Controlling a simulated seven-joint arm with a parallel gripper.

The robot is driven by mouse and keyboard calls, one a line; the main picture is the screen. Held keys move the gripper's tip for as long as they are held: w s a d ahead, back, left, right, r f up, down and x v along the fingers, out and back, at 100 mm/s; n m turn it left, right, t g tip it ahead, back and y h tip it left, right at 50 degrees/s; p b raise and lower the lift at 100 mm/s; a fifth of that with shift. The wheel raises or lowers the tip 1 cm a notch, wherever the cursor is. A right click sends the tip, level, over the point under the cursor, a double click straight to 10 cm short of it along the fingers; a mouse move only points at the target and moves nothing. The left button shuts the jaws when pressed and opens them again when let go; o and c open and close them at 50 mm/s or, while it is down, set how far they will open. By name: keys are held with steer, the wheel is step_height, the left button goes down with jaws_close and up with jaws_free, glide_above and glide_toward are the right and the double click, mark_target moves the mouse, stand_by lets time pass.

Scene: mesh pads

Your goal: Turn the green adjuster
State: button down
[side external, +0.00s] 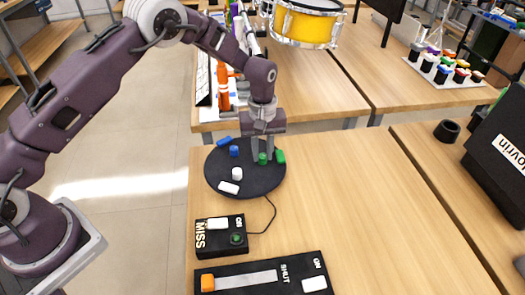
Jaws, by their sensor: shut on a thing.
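A round black pad (212,172) lies on the wooden table and carries blue, white and green pieces. The green adjuster, a small round knob (263,159), stands near the pad's right side. My gripper (263,155) points straight down over it, with its fingers on either side and shut on the knob. A green block (281,157) lies just right of the fingers. A blue knob (234,151) and a blue block (224,142) are to the left. A white knob (237,173) and a white block (229,188) are at the pad's front. The fingers partly hide the green knob.
A black box (205,250) marked MISS and ON, with a dark green button, stands in front, wired to the pad. A black slider panel (262,265) lies nearer. The table right of the pad is clear. A black case (500,150) stands far right.

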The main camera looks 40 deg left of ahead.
mark_target(264, 155)
steer(key=m, duration=1.1)
steer(key=shift+d+m, duration=0.1)
steer(key=shift+m, duration=0.2)
stand_by(0.5)
steer(key=c, duration=1.2)
jaws_free()
step_height(264, 155, up, 7)
steer(key=shift+r, duration=0.1)
